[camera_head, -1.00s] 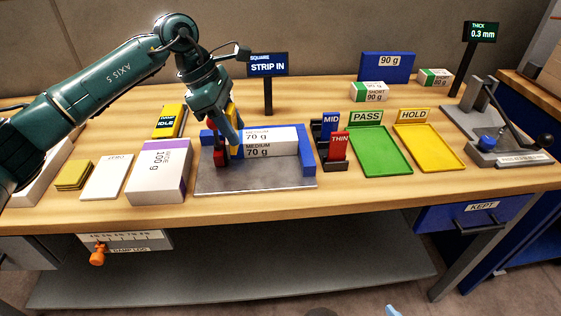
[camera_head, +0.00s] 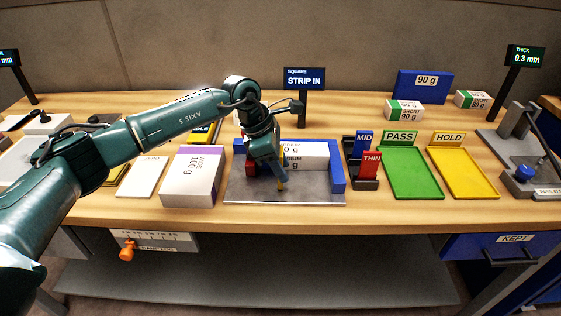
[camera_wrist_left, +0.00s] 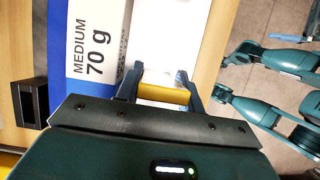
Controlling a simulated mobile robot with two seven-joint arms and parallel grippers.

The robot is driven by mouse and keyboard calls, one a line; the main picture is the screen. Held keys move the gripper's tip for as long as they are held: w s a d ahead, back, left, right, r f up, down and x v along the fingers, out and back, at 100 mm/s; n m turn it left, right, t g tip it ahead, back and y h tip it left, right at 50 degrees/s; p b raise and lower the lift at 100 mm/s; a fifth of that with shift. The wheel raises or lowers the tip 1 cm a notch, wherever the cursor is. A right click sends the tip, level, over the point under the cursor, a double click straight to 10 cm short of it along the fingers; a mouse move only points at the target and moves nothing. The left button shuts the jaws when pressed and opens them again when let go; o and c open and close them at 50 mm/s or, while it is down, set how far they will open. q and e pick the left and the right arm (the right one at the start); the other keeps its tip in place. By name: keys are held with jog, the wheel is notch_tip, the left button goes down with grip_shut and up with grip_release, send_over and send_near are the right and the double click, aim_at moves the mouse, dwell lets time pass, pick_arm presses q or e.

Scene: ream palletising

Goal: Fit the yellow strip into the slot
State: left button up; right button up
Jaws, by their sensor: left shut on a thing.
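My left gripper (camera_head: 282,186) is shut on the yellow strip (camera_wrist_left: 163,95), which lies across between its fingertips in the left wrist view. In the head view the gripper points down in front of the white MEDIUM 70 g reams (camera_head: 318,155), over the grey metal plate (camera_head: 315,190) of the squaring jig. Only a small yellow tip of the strip shows there. The jig has blue side walls (camera_head: 338,175) and a red block (camera_head: 251,165) at its left. I cannot make out the slot. A teal arm shows at the right of the left wrist view, with its gripper unclear.
The sign (camera_head: 304,82) reads STRIP IN. A 100 g ream (camera_head: 193,180) stands left of the jig. The MID and THIN holder (camera_head: 361,170), green PASS tray (camera_head: 413,175) and yellow HOLD tray (camera_head: 463,173) stand right. Bare plate lies in front of the reams.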

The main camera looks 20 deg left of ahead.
pick_arm(q)
jog(key=shift+f, duration=0.1)
jog(key=o, duration=0.5)
jog(key=shift+f, duration=0.1)
jog(key=o, duration=0.5)
